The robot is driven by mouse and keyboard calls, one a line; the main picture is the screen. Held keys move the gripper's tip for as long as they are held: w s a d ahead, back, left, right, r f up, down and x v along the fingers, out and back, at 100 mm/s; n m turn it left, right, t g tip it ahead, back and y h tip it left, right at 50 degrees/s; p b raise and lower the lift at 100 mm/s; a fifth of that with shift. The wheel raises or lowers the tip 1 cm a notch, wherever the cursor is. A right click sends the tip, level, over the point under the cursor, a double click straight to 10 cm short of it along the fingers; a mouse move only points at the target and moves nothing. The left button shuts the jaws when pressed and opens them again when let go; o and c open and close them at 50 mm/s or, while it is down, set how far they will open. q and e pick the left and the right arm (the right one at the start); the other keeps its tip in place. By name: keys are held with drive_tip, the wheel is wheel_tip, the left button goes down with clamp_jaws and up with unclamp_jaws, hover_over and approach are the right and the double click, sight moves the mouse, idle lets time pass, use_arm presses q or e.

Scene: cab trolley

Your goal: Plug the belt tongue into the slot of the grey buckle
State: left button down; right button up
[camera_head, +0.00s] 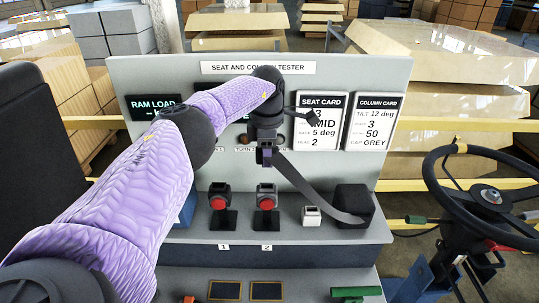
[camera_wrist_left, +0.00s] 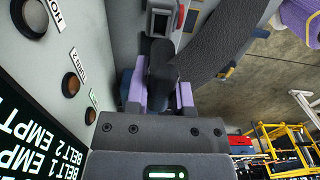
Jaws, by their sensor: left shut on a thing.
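My left gripper (camera_head: 264,158) is shut on the dark belt tongue (camera_wrist_left: 160,62), in front of the panel and above the shelf. Two dark grey buckles with red buttons stand on the shelf, number 1 (camera_head: 219,196) and number 2 (camera_head: 266,194). A buckle with a dark slot and red button (camera_wrist_left: 161,20) lies beyond the fingertips in the wrist view. The tongue is apart from it.
A small pale block (camera_head: 311,215) stands between buckle 2 and the black box. The panel (camera_head: 150,72) rises close behind my gripper, with cards (camera_head: 373,120) and knobs. A steering wheel (camera_head: 487,196) stands at the right. The shelf front is mostly clear.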

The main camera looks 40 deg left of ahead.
sight(267, 189)
use_arm(q)
drive_tip(key=shift+a, duration=0.1)
drive_tip(key=shift+f+b, duration=0.65)
drive_tip(key=shift+f, duration=0.05)
wheel_tip(267, 189, down, 3)
drive_tip(key=b, duration=0.3)
drive_tip(key=shift+f, duration=0.2)
drive_tip(key=shift+f+b, duration=0.55)
drive_tip(key=shift+f, duration=0.05)
use_arm(e)
drive_tip(key=f, duration=0.5)
drive_tip(key=shift+s+d+f, duration=0.2)
drive_tip(key=shift+s, duration=0.2)
drive_tip(key=shift+a, duration=0.2)
use_arm(q)
drive_tip(key=shift+r, duration=0.1)
use_arm(e)
drive_tip(key=shift+r, duration=0.1)
use_arm(q)
drive_tip(key=shift+p, duration=0.35)
use_arm(e)
drive_tip(key=shift+r, duration=0.25)
use_arm(q)
drive_tip(key=shift+p, duration=0.4)
use_arm(e)
drive_tip(key=shift+d+r, duration=0.1)
drive_tip(key=shift+r, duration=0.3)
